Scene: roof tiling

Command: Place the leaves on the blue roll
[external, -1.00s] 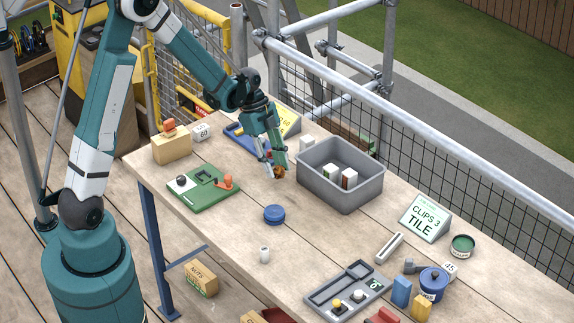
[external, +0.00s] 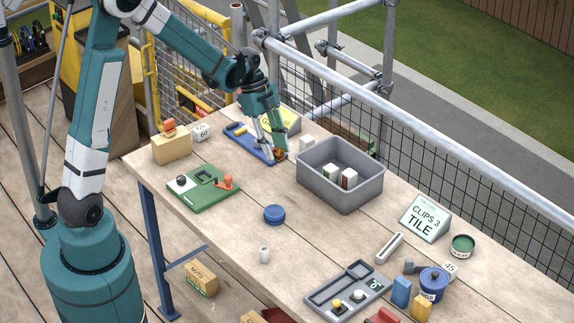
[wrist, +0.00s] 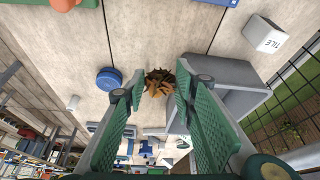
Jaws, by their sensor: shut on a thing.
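My gripper (external: 277,150) is shut on a clump of brown, curled leaves (external: 280,156), held above the table by the front end of the blue tray. In the wrist view the leaves (wrist: 158,83) show between the two green fingertips (wrist: 157,90). The blue roll (external: 274,214), a short round blue disc, lies flat on the table nearer the camera, apart from my gripper. In the wrist view the blue roll (wrist: 109,79) is left of the leaves. Its top looks bare.
A grey bin (external: 325,192) with small boxes stands right of my gripper. The blue tray (external: 240,134) is behind it, and a green board (external: 203,198) with small parts lies left. A white cylinder (external: 265,254) stands in front of the roll. Table around the roll is clear.

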